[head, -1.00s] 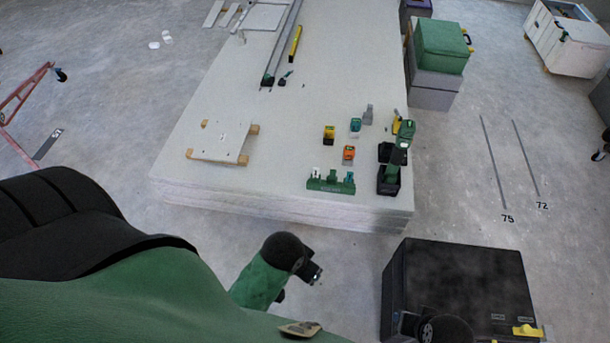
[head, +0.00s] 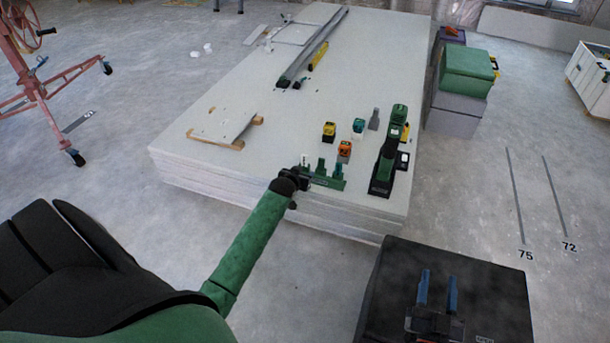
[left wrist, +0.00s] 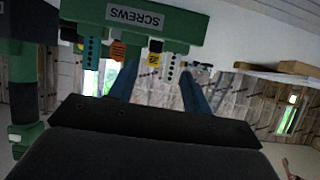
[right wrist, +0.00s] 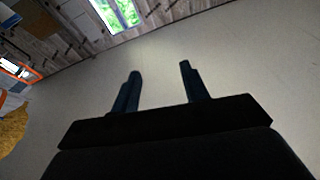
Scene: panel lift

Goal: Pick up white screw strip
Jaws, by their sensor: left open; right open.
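The white screw strip (head: 305,160) stands at the left end of a green holder (head: 328,183) on the near edge of the white panel stack. In the left wrist view, which looks upside down, the pale strip (left wrist: 172,68) with dark dots hangs from the holder (left wrist: 180,28) marked SCREWS. My left gripper (head: 302,181) is open and empty, close in front of the holder's left end. Its fingers (left wrist: 160,76) lie either side of the strip's line of sight; contact cannot be told. My right gripper (head: 438,276) is open and empty above the black box; its fingers also show in the right wrist view (right wrist: 159,70).
Green and teal strips (head: 338,171) stand further right in the holder. A small board (head: 222,125) lies left. The black box (head: 490,295) stands near right.

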